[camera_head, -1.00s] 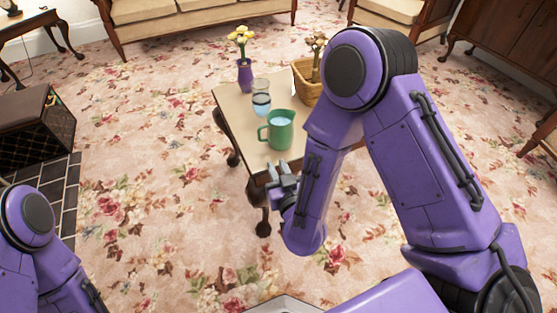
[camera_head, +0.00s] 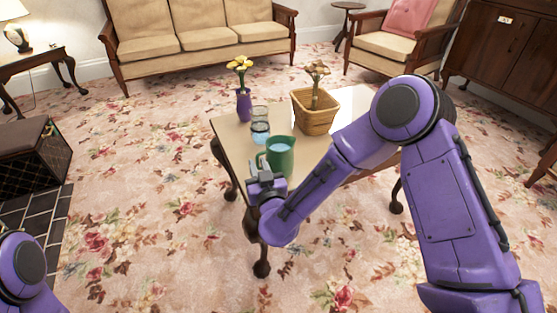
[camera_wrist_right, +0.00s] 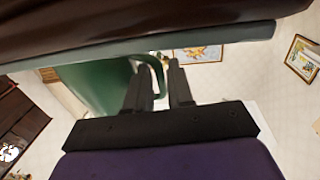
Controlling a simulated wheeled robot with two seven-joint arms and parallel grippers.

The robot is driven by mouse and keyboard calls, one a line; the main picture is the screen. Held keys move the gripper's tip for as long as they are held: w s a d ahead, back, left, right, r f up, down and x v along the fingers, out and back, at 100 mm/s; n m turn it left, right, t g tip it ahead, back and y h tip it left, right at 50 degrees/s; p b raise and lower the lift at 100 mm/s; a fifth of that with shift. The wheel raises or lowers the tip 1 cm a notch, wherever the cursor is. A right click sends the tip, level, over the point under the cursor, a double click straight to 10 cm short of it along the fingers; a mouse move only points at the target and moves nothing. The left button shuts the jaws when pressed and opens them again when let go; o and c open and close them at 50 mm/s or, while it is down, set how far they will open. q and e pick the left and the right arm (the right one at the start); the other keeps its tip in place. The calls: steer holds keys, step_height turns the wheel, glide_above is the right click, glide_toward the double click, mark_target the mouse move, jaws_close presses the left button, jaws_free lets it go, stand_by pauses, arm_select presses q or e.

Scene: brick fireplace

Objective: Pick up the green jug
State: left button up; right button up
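The green jug (camera_head: 281,157) stands upright near the front left of the small table (camera_head: 229,127), with pale blue liquid showing inside. Its handle (camera_head: 260,160) faces left. My right gripper (camera_head: 264,178) is at the table's front edge, just in front of the jug on its handle side. In the right wrist view the gripper (camera_wrist_right: 157,75) has its two fingers apart, with the jug (camera_wrist_right: 95,85) close by. The handle shows at the fingertips, partly between them; I cannot tell if they touch it. My left gripper is out of view; only part of that arm shows.
Two glasses (camera_head: 260,128) stand close behind the jug. A purple vase with yellow flowers (camera_head: 243,105) is at the back left of the table, a wicker basket (camera_head: 316,112) at the right. A sofa (camera_head: 200,40) stands behind. Carpet is clear on the left.

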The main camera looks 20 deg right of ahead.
jaws_close()
stand_by(1.4)
